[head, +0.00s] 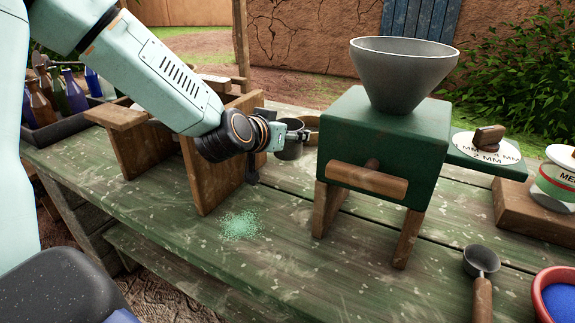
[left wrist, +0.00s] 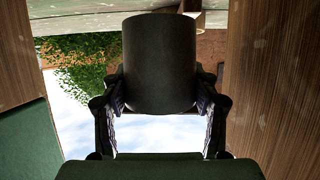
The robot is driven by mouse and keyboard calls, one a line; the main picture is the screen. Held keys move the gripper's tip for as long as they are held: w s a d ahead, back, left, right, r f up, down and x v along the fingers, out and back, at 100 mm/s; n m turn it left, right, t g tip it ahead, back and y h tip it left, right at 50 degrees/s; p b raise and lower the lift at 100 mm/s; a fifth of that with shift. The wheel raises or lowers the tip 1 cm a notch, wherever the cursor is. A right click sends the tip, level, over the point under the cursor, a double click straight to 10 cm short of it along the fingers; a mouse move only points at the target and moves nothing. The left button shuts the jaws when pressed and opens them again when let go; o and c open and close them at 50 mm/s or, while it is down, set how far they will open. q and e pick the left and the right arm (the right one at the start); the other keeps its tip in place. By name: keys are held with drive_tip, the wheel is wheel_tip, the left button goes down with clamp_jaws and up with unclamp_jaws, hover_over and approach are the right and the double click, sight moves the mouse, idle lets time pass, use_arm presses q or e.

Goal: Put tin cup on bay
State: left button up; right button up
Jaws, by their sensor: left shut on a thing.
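The dark grey tin cup (head: 289,150) is in the middle of the head view, between a wooden stand and a green mill. My left gripper (head: 277,134) is shut on it. In the left wrist view the cup (left wrist: 160,65) shows as a dark cylinder between both fingers (left wrist: 160,105). I cannot tell from the head view whether the cup touches the bench. No bay is clearly marked; the wooden stand (head: 212,170) has upright boards with open space between them. My right gripper is not in view.
The green mill (head: 375,140) with a grey hopper (head: 400,75) stands close right of the cup. A metal scoop (head: 481,265) and a red bowl of blue powder (head: 556,298) are at front right. Bottles (head: 70,92) stand far left.

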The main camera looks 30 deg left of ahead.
sight(281, 156)
use_arm(q)
drive_tip(key=shift+a+f, duration=0.1)
drive_tip(key=shift+f, duration=0.6)
drive_tip(key=shift+s+a+f+b, duration=0.1)
drive_tip(key=shift+s+f+b, duration=0.15)
drive_tip(key=shift+f+b, duration=0.05)
drive_tip(key=f+b, duration=0.2)
drive_tip(key=f, duration=0.2)
drive_tip(key=shift+w, duration=0.2)
drive_tip(key=shift+s+r, duration=0.15)
drive_tip(key=shift+s, duration=0.05)
drive_tip(key=o, duration=0.8)
drive_tip(key=shift+w+f, duration=0.15)
drive_tip(key=shift+f, duration=0.05)
drive_tip(key=o, duration=0.3)
drive_tip(key=shift+r, duration=0.15)
